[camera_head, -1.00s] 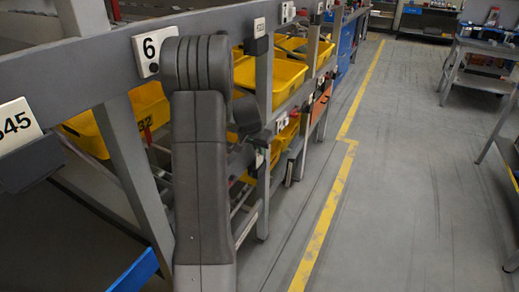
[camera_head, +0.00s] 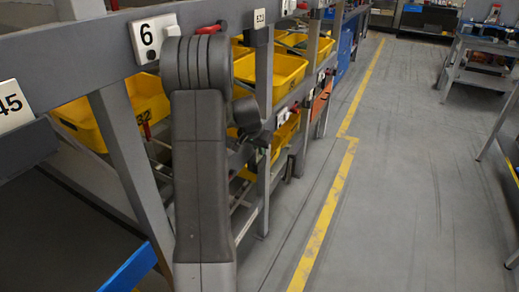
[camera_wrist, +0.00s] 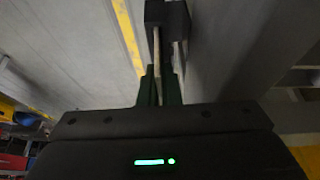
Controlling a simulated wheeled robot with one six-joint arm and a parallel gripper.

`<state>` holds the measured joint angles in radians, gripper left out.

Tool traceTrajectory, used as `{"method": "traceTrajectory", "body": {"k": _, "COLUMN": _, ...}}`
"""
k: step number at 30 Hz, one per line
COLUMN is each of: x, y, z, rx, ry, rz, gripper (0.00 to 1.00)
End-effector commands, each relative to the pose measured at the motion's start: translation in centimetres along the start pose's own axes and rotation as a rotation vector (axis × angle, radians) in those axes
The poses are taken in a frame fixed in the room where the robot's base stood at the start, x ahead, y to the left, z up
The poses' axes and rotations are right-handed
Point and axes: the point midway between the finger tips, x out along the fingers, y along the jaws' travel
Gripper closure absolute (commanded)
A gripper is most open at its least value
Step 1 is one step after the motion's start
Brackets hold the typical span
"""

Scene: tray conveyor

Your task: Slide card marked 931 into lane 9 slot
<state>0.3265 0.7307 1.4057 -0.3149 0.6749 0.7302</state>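In the wrist view, my gripper (camera_wrist: 160,88) has its two dark green fingers close together on a thin pale card (camera_wrist: 157,52), seen edge-on. Its face is turned away, so no number can be read. The card's far end meets a dark block (camera_wrist: 167,14) at the top; I cannot tell whether it is inside it or only in line with it. In the head view, my gripper and the card cannot be made out past my grey arm. No lane 9 marking can be read.
Clear floor with a yellow line (camera_head: 325,215) lies right; a side table (camera_head: 480,65) stands beyond.

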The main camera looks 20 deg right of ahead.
Motion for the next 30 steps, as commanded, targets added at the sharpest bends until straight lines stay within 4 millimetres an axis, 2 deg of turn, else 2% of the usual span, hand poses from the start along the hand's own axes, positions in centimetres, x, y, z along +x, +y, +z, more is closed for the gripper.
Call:
{"method": "traceTrajectory", "body": {"k": 3, "x": 0.4, "y": 0.0, "z": 0.2, "rx": 0.0, "ry": 0.0, "rz": 0.0, "gripper": 1.0}}
{"method": "traceTrajectory", "body": {"k": 4, "x": 0.3, "y": 0.0, "z": 0.1, "rx": 0.0, "ry": 0.0, "rz": 0.0, "gripper": 0.9}}
{"method": "traceTrajectory", "body": {"k": 7, "x": 0.2, "y": 0.0, "z": 0.1, "rx": 0.0, "ry": 0.0, "rz": 0.0, "gripper": 0.71}}
{"method": "traceTrajectory", "body": {"k": 17, "x": 0.0, "y": 0.0, "z": 0.1, "rx": 0.0, "ry": 0.0, "rz": 0.0, "gripper": 0.71}}
{"method": "traceTrajectory", "body": {"k": 20, "x": -1.0, "y": 0.0, "z": 0.0, "rx": 0.0, "ry": 0.002, "rz": -0.001, "gripper": 0.71}}
{"method": "traceTrajectory", "body": {"k": 23, "x": -2.8, "y": 0.0, "z": 0.0, "rx": 0.0, "ry": 0.003, "rz": -0.002, "gripper": 0.71}}
{"method": "traceTrajectory", "body": {"k": 30, "x": -8.5, "y": -0.1, "z": 0.0, "rx": 0.0, "ry": 0.003, "rz": -0.003, "gripper": 0.71}}
